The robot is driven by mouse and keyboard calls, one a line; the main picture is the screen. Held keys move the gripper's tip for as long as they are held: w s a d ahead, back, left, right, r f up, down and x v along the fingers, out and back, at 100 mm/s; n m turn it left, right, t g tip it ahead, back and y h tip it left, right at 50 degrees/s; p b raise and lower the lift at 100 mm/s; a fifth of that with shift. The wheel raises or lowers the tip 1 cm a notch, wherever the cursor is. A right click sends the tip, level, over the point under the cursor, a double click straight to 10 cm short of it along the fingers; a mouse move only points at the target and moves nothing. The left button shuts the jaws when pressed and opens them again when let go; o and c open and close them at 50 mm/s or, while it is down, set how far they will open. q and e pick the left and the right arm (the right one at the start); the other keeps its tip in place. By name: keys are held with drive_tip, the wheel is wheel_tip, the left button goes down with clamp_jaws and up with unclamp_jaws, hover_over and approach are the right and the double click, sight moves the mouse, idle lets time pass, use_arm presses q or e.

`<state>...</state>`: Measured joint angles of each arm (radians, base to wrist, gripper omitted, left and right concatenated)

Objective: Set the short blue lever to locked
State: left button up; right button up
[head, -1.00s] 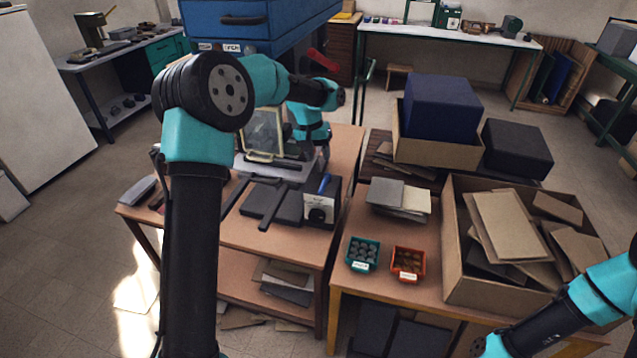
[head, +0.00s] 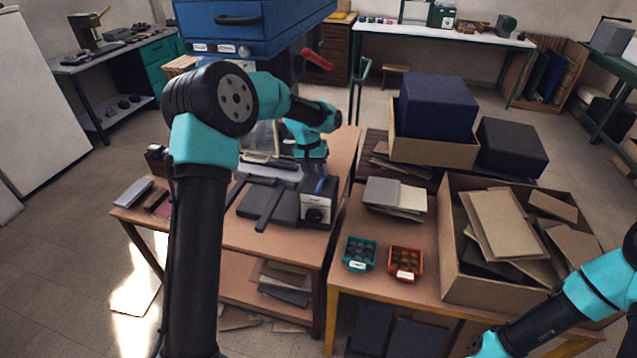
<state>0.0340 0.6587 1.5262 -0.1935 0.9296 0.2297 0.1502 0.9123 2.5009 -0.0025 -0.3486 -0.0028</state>
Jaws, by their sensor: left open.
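The short blue lever (head: 319,186) stands up from the top of a small box with a white front (head: 317,207) and a black round knob. The box sits at the right end of the dark base on the left wooden table. My left gripper (head: 311,169) points down just behind and above the lever. It is open, but its fingers are small, dark and partly hidden. I cannot tell whether they touch the lever. The lever's markings are too small to read. My right arm enters at the lower right, with its gripper out of frame.
A long black handle (head: 268,211) lies left of the box. A red lever (head: 318,60) shows behind my left arm, beside a blue cabinet (head: 255,25). Teal (head: 360,254) and orange (head: 406,262) trays and a cardboard box (head: 450,240) occupy the right table.

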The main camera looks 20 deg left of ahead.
sight(319, 185)
use_arm(q)
drive_tip(key=f, duration=0.2)
drive_tip(key=d+f, duration=0.1)
drive_tip(key=f, duration=0.2)
drive_tip(key=shift+w, duration=0.1)
drive_tip(key=shift+c, duration=0.4)
clamp_jaws()
